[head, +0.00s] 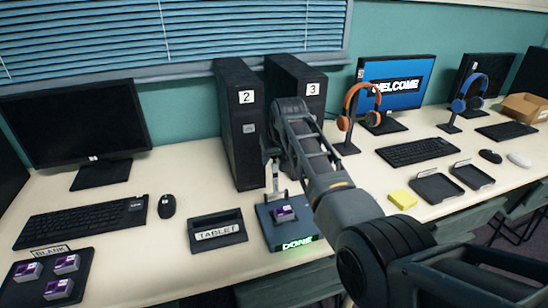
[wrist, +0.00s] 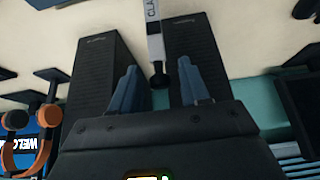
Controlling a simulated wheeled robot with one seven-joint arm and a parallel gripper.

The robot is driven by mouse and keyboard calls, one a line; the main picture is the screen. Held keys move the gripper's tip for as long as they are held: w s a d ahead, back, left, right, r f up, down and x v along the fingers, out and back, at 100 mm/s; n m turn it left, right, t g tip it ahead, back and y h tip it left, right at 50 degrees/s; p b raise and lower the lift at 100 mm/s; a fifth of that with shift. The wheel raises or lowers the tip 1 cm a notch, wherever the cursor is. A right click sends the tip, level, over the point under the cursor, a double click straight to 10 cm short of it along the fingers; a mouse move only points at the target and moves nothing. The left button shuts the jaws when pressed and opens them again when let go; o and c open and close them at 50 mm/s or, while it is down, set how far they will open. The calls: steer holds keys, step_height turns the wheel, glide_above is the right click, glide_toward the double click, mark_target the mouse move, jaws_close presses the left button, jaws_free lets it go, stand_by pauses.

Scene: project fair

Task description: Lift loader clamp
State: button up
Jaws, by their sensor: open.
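The loader (head: 292,236) is a dark blue-grey box on the table with a green lit DONE sign on its front. A purple block (head: 284,213) sits on its top. The loader clamp (head: 275,180) is a pale upright lever at the back of the loader. In the wrist view, the clamp (wrist: 154,38) shows part of a label, and its dark end lies between my fingers with gaps on both sides. My gripper (wrist: 157,66) is open and empty. In the head view, my gripper (head: 270,153) is just above the clamp, partly hidden by my arm.
Computer towers 2 (head: 240,150) and 3 (head: 310,95) stand close behind. A tablet holder (head: 218,238) is left of the loader. A tray marked BLANK (head: 20,292) holds several purple blocks. An orange headphone stand (head: 346,147) and a yellow pad (head: 403,199) are to the right.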

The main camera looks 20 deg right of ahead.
steer(key=v, duration=0.7)
steer(key=shift+s+r, duration=0.1)
steer(key=s+f, duration=0.4)
steer(key=f, duration=0.1)
steer(key=s+d+f+t, duration=0.1)
steer(key=s+f, duration=0.3)
steer(key=f, duration=0.1)
steer(key=s+f+t, duration=0.1)
steer(key=s+f, duration=0.3)
steer(key=f, duration=0.2)
steer(key=shift+d+f, duration=0.1)
steer(key=shift+d, duration=0.05)
steer(key=s+f+t, duration=0.2)
steer(key=s, duration=1.2)
steer(key=s+f+t, duration=0.1)
steer(key=s+f, duration=0.2)
steer(key=s, duration=1.1)
steer(key=s+a+r+t, duration=0.1)
steer(key=s+r+t, duration=0.3)
steer(key=s+r, duration=1.6)
steer(key=shift+s+a, duration=0.15)
steer(key=shift+s, duration=1.05)
